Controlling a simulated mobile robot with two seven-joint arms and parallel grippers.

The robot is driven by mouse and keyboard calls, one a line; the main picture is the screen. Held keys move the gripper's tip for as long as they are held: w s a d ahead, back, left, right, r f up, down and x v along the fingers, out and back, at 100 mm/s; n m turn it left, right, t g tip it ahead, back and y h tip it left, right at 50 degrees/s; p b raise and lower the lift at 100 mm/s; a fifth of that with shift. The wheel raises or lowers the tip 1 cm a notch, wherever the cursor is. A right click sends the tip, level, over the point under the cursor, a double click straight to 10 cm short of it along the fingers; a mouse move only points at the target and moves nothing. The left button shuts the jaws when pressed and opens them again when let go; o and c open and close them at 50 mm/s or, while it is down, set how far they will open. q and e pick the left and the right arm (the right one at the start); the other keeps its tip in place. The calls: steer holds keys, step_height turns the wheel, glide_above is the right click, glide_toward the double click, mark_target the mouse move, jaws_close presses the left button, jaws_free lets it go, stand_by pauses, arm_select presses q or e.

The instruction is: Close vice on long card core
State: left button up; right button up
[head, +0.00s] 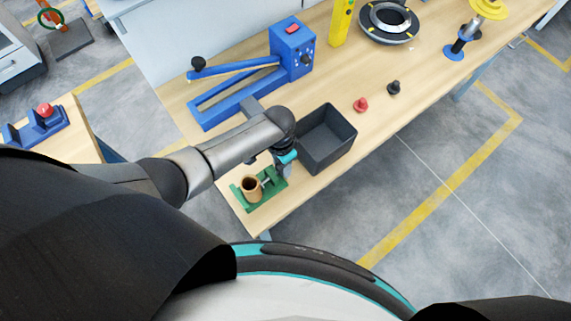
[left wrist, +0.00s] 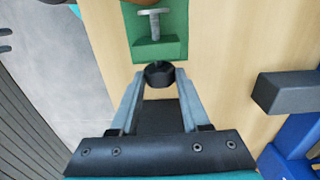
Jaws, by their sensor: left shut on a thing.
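The green vice (head: 267,198) sits at the near left corner of the workbench. The brown card core (head: 251,188) stands upright in it, with its open end up. In the left wrist view the vice's green block (left wrist: 160,47) carries a silver screw (left wrist: 154,22) with a flat pad, and the core shows only as a sliver (left wrist: 135,2) at the top edge. Whether the pad touches the core is hard to tell. My left gripper (head: 284,172) is shut on the vice's black knob (left wrist: 159,72), on the screw's outer end. My right gripper is out of view.
A dark grey bin (head: 340,157) stands just right of my left gripper. A blue lever tool (head: 230,97) lies behind my forearm. A red knob (head: 361,105) and a black knob (head: 394,88) lie beyond the bin. A dark ring (head: 389,22) is farther back.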

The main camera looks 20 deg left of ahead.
arm_select(q)
steer(key=shift+w+a, duration=0.15)
steer(key=shift+a, duration=0.05)
steer(key=shift+w+a+f+g+h+b, duration=0.15)
steer(key=shift+f+g+h+b, duration=0.1)
steer(key=shift+g+h+b, duration=0.45)
steer(key=shift+a+g+h+b, duration=0.1)
steer(key=shift+g+h+b, duration=0.4)
steer(key=shift+b, duration=0.45)
steer(key=shift+r, duration=0.2)
steer(key=o, duration=0.8)
steer(key=shift+p, duration=0.35)
steer(key=p, duration=0.1)
steer(key=t+y+p, duration=0.1)
steer(key=p, duration=0.1)
steer(key=shift+s+d+r, duration=0.25)
steer(key=shift+d+r, duration=0.05)
steer(key=shift+d, duration=0.1)
steer(key=shift+f+t+y, duration=0.25)
steer(key=shift+t+y, duration=0.45)
